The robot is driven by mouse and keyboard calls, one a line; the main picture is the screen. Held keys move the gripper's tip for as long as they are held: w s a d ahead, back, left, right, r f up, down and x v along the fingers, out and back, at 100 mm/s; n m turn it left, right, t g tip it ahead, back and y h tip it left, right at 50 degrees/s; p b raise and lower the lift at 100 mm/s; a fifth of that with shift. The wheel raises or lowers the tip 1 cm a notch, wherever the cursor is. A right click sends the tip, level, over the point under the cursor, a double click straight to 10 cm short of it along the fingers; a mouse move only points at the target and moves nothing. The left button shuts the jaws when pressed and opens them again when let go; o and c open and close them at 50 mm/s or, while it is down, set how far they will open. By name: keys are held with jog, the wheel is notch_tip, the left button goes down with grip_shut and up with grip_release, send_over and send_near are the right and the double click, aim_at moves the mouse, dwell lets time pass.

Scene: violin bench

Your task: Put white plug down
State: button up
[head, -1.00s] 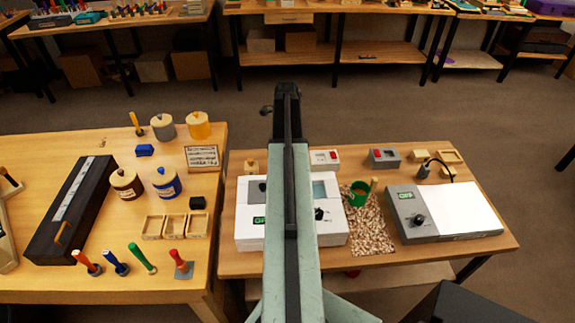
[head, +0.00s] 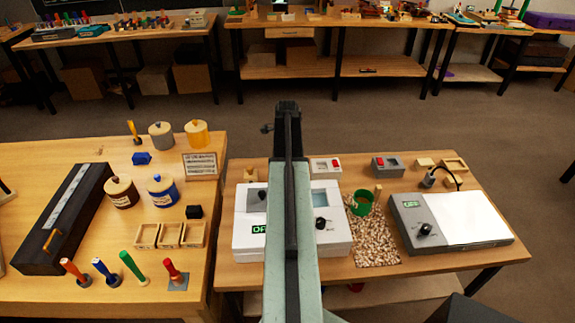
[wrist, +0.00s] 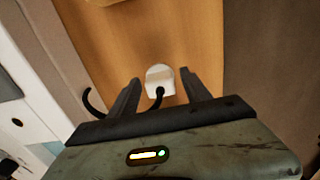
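The white plug (wrist: 160,76) shows in the wrist view, over the wooden bench top (wrist: 195,38). A black cord runs from it down behind my gripper body. My gripper (wrist: 160,84) has its two dark fingers spread, one on each side of the plug. A gap shows between each finger and the plug, so they do not appear to grip it. Whether the plug fully rests on the wood is hard to tell. In the head view my arm hides the plug and the fingertips.
A white device with an OFF display (head: 250,247) stands by my arm. Right of it are a green cup (head: 362,202), a patch of chips (head: 377,238) and a grey device with a white top (head: 470,219). The left bench holds jars, pegs and a long dark box (head: 72,222).

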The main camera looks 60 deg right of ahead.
jog(key=shift+r, duration=0.1)
notch_tip(320, 180, up, 12)
jog(key=p, duration=1.2)
jog(key=w+a+n, duration=0.5)
jog(key=a, duration=0.5)
jog(key=w+a+n, duration=0.4)
jog(key=w+a, duration=0.2)
jog(key=a, duration=0.4)
jog(key=w+a+n, duration=0.5)
jog(key=a, duration=0.4)
jog(key=a+n, duration=1.4)
jog(key=a, duration=1.5)
jog(key=shift+s+n, duration=0.3)
jog(key=shift+n, duration=0.1)
